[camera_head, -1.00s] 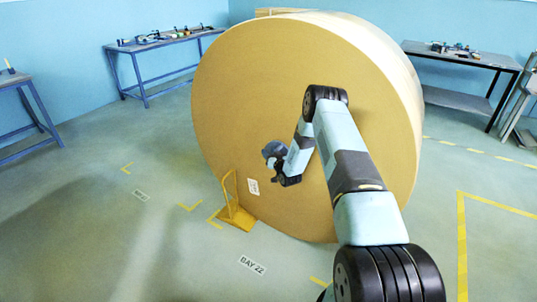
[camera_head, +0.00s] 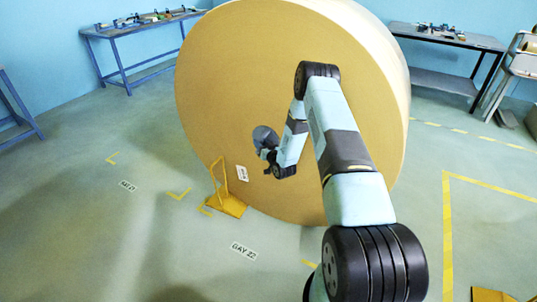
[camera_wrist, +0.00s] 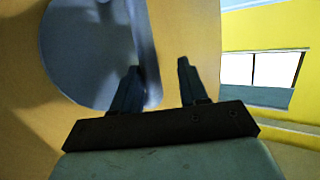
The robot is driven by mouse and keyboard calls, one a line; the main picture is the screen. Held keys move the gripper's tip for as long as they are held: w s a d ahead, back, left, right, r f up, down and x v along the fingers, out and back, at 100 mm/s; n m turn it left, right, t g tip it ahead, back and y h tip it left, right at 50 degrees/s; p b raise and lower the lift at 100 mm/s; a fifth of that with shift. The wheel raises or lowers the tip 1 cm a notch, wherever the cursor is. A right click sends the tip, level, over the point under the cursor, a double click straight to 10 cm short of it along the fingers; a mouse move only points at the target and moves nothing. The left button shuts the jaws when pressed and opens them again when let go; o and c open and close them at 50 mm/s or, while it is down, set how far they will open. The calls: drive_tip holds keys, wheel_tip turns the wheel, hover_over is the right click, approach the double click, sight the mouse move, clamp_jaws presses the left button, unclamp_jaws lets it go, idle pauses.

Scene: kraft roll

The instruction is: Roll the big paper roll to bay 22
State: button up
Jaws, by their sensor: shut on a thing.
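The big kraft paper roll (camera_head: 225,80) stands on edge, its flat tan face towards me. A white label (camera_head: 242,173) is on its lower face. A dark grey disc (camera_head: 265,135) sits on this face; it looks large in the wrist view (camera_wrist: 85,50). My gripper (camera_head: 266,156) is at the disc, its fingers (camera_wrist: 157,78) shut on its edge, though the exact contact is hard to see. The BAY 22 floor label (camera_head: 244,252) lies in front of the roll, near yellow corner marks (camera_head: 178,194). My arm hides part of the roll's face.
A yellow chock with an upright handle (camera_head: 225,203) stands at the roll's lower left edge. Workbenches with tools stand behind left (camera_head: 150,22) and behind right (camera_head: 445,38). A yellow-lined area (camera_head: 447,220) lies to the right. Another yellow piece (camera_head: 490,295) shows at bottom right. Floor at left is open.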

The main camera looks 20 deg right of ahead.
drive_tip(key=v, duration=0.9)
wheel_tip(320, 180, up, 29)
drive_tip(key=n+g+h, duration=0.1)
drive_tip(key=g+h, duration=0.2)
drive_tip(key=g, duration=0.2)
drive_tip(key=s+r+g+h, duration=0.2)
drive_tip(key=s+r, duration=1.2)
drive_tip(key=s+a+r+g, duration=0.1)
drive_tip(key=s+r, duration=0.1)
drive_tip(key=s, duration=0.9)
drive_tip(key=s+a+r+m+g, duration=0.1)
drive_tip(key=s+a+r+g, duration=0.1)
drive_tip(key=s, duration=1)
drive_tip(key=s+a+r+g+y, duration=0.1)
drive_tip(key=s+r+g, duration=0.1)
drive_tip(key=s, duration=0.9)
drive_tip(key=shift+s+a+r, duration=0.2)
drive_tip(key=shift+s+r, duration=0.05)
drive_tip(key=shift+r, duration=0.2)
